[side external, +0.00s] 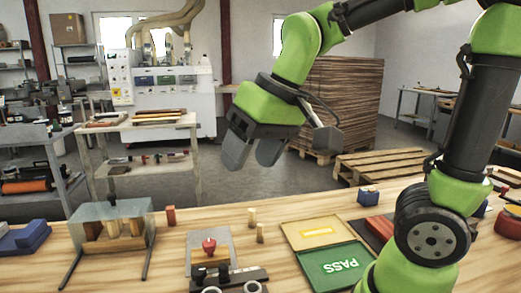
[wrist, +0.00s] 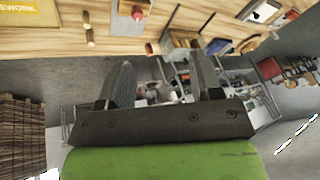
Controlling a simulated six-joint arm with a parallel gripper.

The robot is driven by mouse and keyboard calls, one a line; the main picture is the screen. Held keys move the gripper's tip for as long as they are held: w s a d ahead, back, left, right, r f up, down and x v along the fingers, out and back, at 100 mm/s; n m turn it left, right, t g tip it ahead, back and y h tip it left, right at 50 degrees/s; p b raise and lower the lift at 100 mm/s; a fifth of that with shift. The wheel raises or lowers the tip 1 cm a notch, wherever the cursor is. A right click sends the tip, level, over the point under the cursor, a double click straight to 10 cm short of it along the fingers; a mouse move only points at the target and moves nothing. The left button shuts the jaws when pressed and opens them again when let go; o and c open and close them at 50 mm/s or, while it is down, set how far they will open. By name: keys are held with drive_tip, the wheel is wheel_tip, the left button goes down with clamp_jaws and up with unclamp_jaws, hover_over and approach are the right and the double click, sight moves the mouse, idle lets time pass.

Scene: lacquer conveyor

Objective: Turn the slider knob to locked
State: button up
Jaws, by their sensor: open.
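A red knob (side external: 209,245) stands on a wooden block on a grey plate (side external: 222,238) on the bench, left of the middle in the side view. A dark fixture (side external: 238,278) with black knobs and rings lies in front of the plate; which part is the slider knob and any lock marking are too small to tell. My gripper (side external: 252,155) is open and empty, high above the bench and apart from everything. It also shows in the wrist view (wrist: 160,62).
A clear-walled box (side external: 92,213) with wooden pieces stands left of the plate. Small wooden pegs (side external: 252,217) stand to its right. A yellow tray (side external: 300,243) and a green PASS tray (side external: 312,271) lie further right. A red block (side external: 171,215) stands behind the plate.

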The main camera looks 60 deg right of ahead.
drive_tip(key=shift+s+r, duration=0.25)
drive_tip(key=shift+s, duration=0.45)
drive_tip(key=shift+s+t, duration=0.1)
drive_tip(key=shift+t, duration=0.2)
